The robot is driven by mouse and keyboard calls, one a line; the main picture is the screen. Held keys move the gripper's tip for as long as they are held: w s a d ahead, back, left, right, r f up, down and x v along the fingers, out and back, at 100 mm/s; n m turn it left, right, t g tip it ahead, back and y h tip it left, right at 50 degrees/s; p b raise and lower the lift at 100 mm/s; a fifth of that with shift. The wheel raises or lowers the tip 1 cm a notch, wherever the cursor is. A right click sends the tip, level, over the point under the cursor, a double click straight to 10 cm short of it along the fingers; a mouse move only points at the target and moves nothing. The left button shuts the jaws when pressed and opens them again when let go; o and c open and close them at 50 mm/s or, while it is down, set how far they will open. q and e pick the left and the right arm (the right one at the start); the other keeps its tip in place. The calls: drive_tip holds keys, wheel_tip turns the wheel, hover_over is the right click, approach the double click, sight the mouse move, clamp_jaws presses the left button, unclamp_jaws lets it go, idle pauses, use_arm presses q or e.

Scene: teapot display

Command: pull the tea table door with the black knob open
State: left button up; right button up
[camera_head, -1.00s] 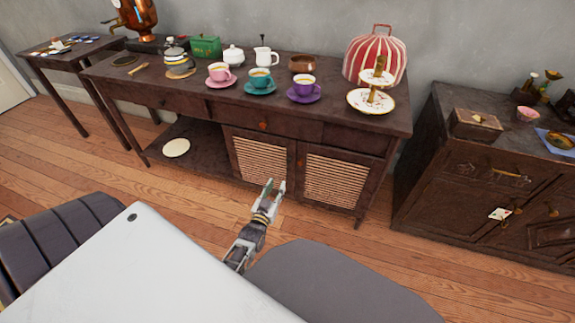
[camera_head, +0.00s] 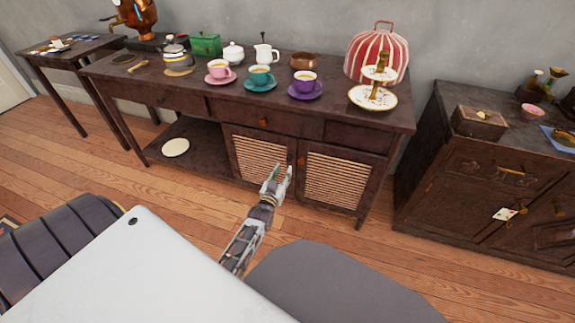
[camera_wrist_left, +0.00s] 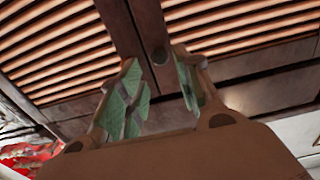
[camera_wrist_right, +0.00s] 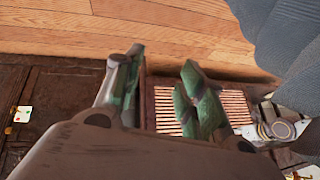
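The dark wooden tea table (camera_head: 330,128) has two doors with pale slatted panels, a left door (camera_head: 262,160) and a right door (camera_head: 335,181). A small dark round knob (camera_wrist_left: 160,56) shows in the left wrist view, near the seam between the doors. My left gripper (camera_head: 277,172) is open and empty in front of the doors. In the left wrist view its fingertips (camera_wrist_left: 155,72) are spread below the knob and appear apart from it. My right gripper (camera_wrist_right: 160,80) is open and empty in its wrist view, with a slatted panel behind it. It is out of the head view.
Cups on saucers, such as a purple cup (camera_head: 305,83), stand on the tabletop with a striped dome (camera_head: 377,53) and a tiered plate stand (camera_head: 372,97). A dark cabinet (camera_head: 480,180) stands at the right. Wooden floor (camera_head: 200,205) lies clear before the doors.

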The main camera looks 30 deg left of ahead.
sight(289, 160)
use_arm(q)
drive_tip(key=shift+x, duration=0.85)
drive_tip(key=shift+b+x, duration=0.7)
drive_tip(key=shift+x, duration=0.45)
drive_tip(key=shift+b+x, duration=0.35)
drive_tip(key=shift+x, duration=0.7)
use_arm(e)
drive_tip(key=shift+t+y, duration=0.3)
drive_tip(key=shift+t, duration=0.2)
drive_tip(key=shift+a+f, duration=0.15)
drive_tip(key=shift+f, duration=0.9)
drive_tip(key=shift+a+f, duration=0.15)
drive_tip(key=shift+f, duration=0.85)
use_arm(q)
clamp_jaws()
use_arm(e)
drive_tip(key=shift+w+a+r, duration=0.1)
drive_tip(key=shift+w, duration=0.05)
